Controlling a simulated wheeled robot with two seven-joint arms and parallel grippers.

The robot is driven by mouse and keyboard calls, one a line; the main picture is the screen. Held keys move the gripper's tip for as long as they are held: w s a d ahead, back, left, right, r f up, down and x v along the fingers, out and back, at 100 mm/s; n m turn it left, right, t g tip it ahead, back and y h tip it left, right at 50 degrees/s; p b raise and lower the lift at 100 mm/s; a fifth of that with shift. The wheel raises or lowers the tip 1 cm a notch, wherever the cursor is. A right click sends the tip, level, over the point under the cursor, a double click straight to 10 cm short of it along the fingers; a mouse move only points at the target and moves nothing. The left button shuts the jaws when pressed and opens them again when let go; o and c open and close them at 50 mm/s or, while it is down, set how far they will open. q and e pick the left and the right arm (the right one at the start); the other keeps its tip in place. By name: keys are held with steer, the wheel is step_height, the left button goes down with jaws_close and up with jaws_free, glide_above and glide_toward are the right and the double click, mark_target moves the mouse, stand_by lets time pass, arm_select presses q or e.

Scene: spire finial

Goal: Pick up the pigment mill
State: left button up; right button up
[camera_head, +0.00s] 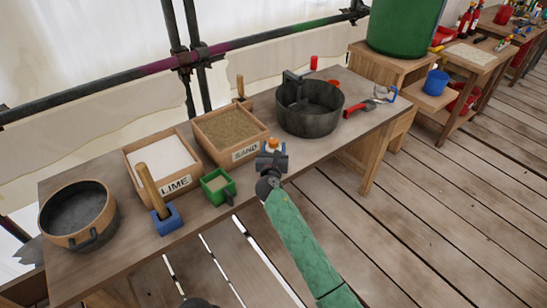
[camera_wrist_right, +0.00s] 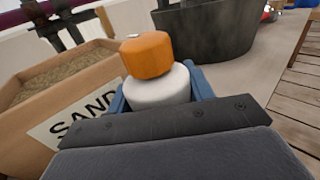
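A small item with an orange cap and a white body, which I take for the pigment mill (camera_head: 273,145), stands upright at the table's front edge, beside the sand box. In the right wrist view the mill (camera_wrist_right: 150,70) fills the space between the blue fingers. My right gripper (camera_head: 271,160) is at the mill, one finger on each side of its white body (camera_wrist_right: 158,88). The lower body is hidden behind the gripper, and I cannot tell whether the fingers press on it.
On the table (camera_head: 110,257) are a sand box (camera_head: 262,146), a lime box (camera_head: 133,176), a green container (camera_head: 217,191), a blue block with a wooden handle (camera_head: 168,222), a round pan (camera_head: 47,217) and a dark pot (camera_head: 308,125). A red-handled tool (camera_head: 357,109) lies right of the pot.

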steer(key=c, duration=0.4)
steer(key=shift+c, duration=0.2)
